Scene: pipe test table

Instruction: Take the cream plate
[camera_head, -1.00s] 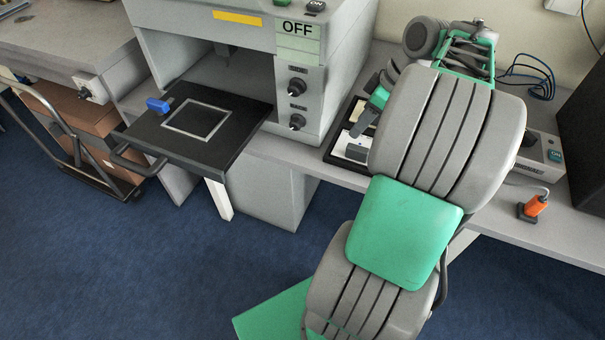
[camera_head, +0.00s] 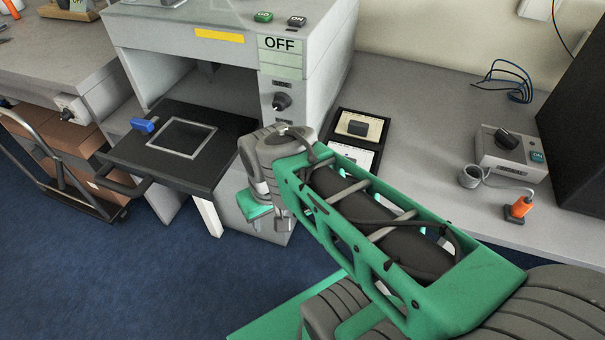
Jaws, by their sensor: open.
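The cream plate (camera_head: 374,124) lies in the far part of a black tray on the bench, right of the grey machine. A dark block-shaped handle stands on it. A white plate (camera_head: 366,158) lies nearer in the same tray, partly hidden by my arm. My gripper (camera_head: 270,219) hangs at the end of my arm, left of the tray and in front of the machine. It is open, with nothing seen in it, though its fingers are small and partly hidden. It is well apart from the cream plate.
The grey machine (camera_head: 230,22) reads OFF. Its black pull-out shelf (camera_head: 225,138), with a square frame and blue block (camera_head: 143,125), sticks out left of my gripper. A control box (camera_head: 512,152) and orange plug (camera_head: 520,207) stand right.

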